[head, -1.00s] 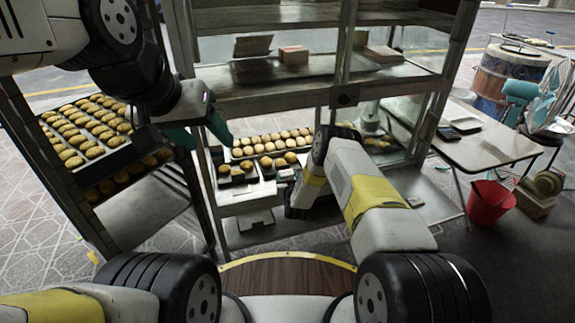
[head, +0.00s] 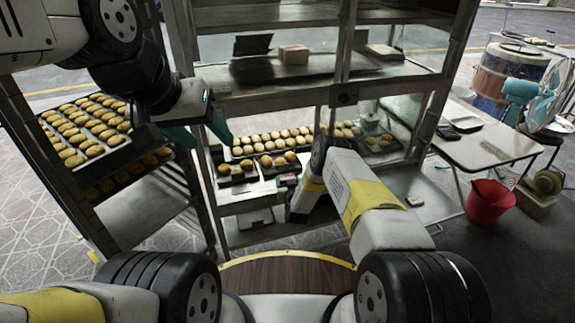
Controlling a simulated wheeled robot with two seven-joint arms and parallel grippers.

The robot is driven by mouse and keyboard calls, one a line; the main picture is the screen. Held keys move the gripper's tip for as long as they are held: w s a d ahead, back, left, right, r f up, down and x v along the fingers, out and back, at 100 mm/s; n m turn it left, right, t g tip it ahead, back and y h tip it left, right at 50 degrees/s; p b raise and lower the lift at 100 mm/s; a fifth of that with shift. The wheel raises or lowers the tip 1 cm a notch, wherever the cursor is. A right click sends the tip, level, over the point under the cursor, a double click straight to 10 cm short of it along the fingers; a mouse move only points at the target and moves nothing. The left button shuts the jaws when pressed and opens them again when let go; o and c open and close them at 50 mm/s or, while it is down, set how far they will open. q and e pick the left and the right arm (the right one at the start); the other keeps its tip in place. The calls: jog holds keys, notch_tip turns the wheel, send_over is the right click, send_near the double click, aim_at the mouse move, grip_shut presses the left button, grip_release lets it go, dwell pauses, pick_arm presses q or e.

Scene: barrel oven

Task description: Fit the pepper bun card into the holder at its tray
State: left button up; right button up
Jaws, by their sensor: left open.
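Trays of buns stand on the cabinet's lower shelf, with a long back tray (head: 285,138) and small dark front trays (head: 237,176). My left gripper (head: 203,132) has its teal fingers spread apart, with nothing between them, in front of the cabinet's left side. My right gripper (head: 290,190) is low at the shelf's front edge, just right of the front trays. My own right arm hides most of its fingers, so I cannot tell whether it holds anything. I cannot make out the pepper bun card or its holder.
A rack (head: 90,205) of bun trays stands on the left. Cabinet posts and upper shelves (head: 290,92) frame the opening. On the right are a white table (head: 490,146), a red bucket (head: 488,203) and a barrel (head: 508,72).

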jog(key=shift+o, duration=0.6)
jog(key=shift+s+f, duration=0.1)
jog(key=shift+s+a+f, duration=0.1)
jog(key=shift+a, duration=0.2)
jog(key=r+v, duration=0.1)
jog(key=v, duration=1.1)
jog(key=shift+d+r, duration=0.2)
jog(key=shift+d, duration=0.05)
